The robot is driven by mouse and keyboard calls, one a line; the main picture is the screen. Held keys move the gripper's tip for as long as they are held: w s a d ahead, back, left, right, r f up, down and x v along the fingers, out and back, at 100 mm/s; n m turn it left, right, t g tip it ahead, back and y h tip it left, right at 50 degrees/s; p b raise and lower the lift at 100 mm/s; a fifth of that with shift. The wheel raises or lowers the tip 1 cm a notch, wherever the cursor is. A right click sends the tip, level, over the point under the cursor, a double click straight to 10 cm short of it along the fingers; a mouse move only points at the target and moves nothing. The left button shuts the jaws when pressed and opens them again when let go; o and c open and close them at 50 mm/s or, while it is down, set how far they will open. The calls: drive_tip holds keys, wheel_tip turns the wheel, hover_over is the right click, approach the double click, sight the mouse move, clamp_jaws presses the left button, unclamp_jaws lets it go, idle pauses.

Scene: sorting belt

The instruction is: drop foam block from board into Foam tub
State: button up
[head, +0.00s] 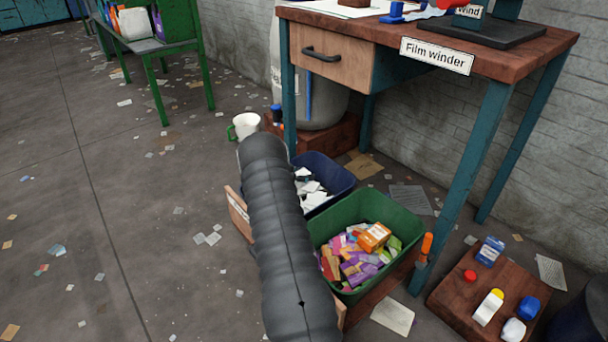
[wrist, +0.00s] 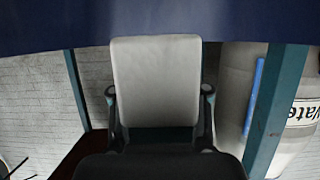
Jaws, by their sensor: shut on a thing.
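In the wrist view a pale white block (wrist: 155,80), which looks like the foam block, stands between the two fingers of my gripper (wrist: 160,98), which are shut on its sides. In the head view my grey arm hides the gripper and the block. I cannot read which tub is the Foam tub. In the wrist view a dark blue surface crosses the top, beyond the block.
A table (head: 490,62) labelled "Film winder" stands above and behind the tubs, its teal legs close by. A white cup (head: 245,126) with a green handle shows beside my arm. A low wooden board (head: 455,297) with small bottles and boxes lies at right.

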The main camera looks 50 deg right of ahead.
drive_tip(key=o, duration=0.8)
drive_tip(key=v, duration=1.2)
drive_tip(key=shift+w+r, duration=0.1)
